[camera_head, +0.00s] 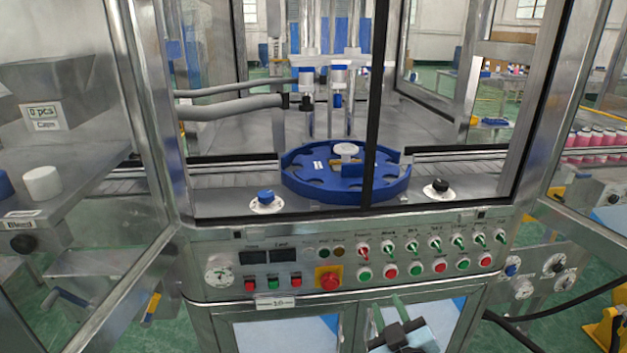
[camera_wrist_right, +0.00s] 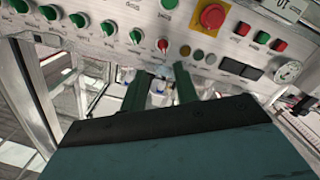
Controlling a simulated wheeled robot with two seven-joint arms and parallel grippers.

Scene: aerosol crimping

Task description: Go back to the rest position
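My right gripper (camera_head: 386,303) is at the bottom of the head view, low in front of the machine, just below its control panel (camera_head: 345,262). Its two green fingers stand apart with nothing between them. In the right wrist view the same gripper (camera_wrist_right: 160,80) shows spread, empty fingers pointing toward the panel (camera_wrist_right: 130,55) with its knobs and buttons. I cannot tell the exact gap to the panel. My left gripper is not in view.
The machine holds a blue round turntable (camera_head: 300,180). A red emergency button (camera_head: 329,281) sits on the panel. Open glass doors flank both sides. A white cap (camera_head: 42,183) stands at the left; pink cans (camera_head: 597,140) stand at the right.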

